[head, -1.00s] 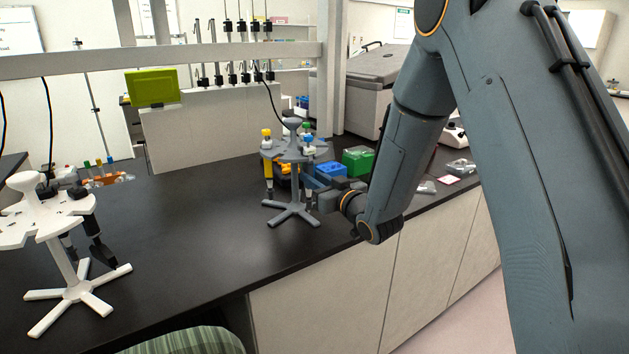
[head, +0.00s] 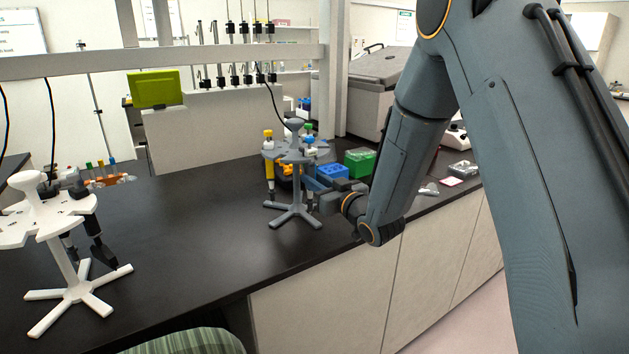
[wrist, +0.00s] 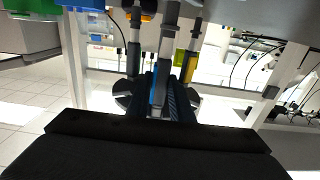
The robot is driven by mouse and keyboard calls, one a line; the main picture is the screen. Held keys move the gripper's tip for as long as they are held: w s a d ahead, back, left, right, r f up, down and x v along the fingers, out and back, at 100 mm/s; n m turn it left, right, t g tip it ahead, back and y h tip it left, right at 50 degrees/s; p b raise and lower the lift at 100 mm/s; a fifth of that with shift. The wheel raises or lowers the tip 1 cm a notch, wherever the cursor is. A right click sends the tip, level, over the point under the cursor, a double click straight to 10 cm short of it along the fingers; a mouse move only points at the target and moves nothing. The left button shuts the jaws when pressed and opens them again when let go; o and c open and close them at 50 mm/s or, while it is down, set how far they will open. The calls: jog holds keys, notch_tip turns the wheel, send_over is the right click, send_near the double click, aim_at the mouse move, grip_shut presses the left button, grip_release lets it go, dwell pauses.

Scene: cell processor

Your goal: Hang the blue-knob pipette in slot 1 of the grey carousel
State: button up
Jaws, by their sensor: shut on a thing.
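The grey carousel (head: 296,206) stands on the black bench, its round plate on a central post over a star foot. The blue-knob pipette (head: 309,141) is upright at the plate's right front edge. My gripper (head: 314,186) is shut on its body, beside the carousel. Whether the pipette rests in a slot or is just held there cannot be told; slot numbers are not readable. A yellow-knob pipette (head: 268,150) hangs at the left of the plate, and a green knob (head: 308,129) shows behind. In the wrist view my gripper (wrist: 160,100) is close under the plate, among pipette bodies.
A green box (head: 359,161) and a blue box (head: 333,171) sit right behind my gripper. A white carousel (head: 62,262) with dark pipettes stands at far left. The bench between the carousels is clear. The bench's front edge runs below my wrist.

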jog(key=shift+f, duration=0.15)
jog(key=o, duration=0.7)
jog(key=shift+o, duration=0.2)
jog(key=b+v, duration=0.2)
jog(key=v, duration=0.5)
jog(key=shift+s+d, duration=0.2)
jog(key=shift+s, duration=0.15)
jog(key=shift+d, duration=0.1)
